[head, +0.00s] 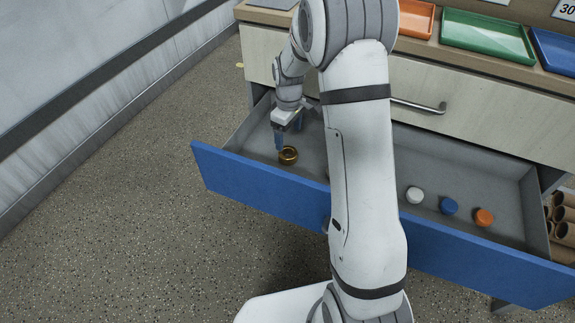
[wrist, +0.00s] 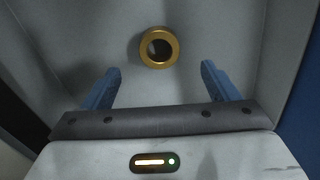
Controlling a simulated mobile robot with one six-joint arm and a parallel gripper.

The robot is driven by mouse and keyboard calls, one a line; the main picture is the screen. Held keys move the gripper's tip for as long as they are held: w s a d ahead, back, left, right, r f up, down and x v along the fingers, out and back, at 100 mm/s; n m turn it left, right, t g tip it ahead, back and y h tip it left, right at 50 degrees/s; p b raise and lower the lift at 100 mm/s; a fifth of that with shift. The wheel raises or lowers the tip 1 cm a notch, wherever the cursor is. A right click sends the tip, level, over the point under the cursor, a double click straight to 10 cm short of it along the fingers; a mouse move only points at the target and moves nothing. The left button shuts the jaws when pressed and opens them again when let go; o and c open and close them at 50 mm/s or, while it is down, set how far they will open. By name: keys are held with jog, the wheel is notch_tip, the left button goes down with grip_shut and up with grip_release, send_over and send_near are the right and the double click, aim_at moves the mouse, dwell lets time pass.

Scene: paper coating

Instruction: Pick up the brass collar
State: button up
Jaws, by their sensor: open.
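The brass collar (head: 288,155) is a gold ring lying near the left end of the open blue-fronted drawer (head: 262,194), close to its front panel. In the wrist view the collar (wrist: 159,47) lies on the grey drawer floor, its centre hole dark. My gripper (head: 280,139) is over the left part of the drawer, just behind and above the collar. In the wrist view my gripper's two blue fingers (wrist: 158,82) are spread wide, with nothing between them. The collar shows beyond the fingertips, roughly centred between them and apart from both.
White (head: 415,195), blue (head: 448,205) and orange (head: 484,217) caps lie to the right in the drawer. My arm hides its middle. Orange (head: 418,18), green (head: 487,36) and blue (head: 556,50) trays stand on the counter above. Cardboard tubes (head: 564,215) are at far right.

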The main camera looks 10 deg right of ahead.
aim_at(288, 152)
notch_tip(288, 152, down, 4)
jog(key=shift+w+b, duration=0.15)
jog(key=shift+b, duration=0.5)
notch_tip(288, 152, down, 5)
jog(key=b, duration=0.3)
jog(key=shift+r, duration=0.15)
jog(key=shift+c, duration=0.3)
jog(key=c, duration=1.1)
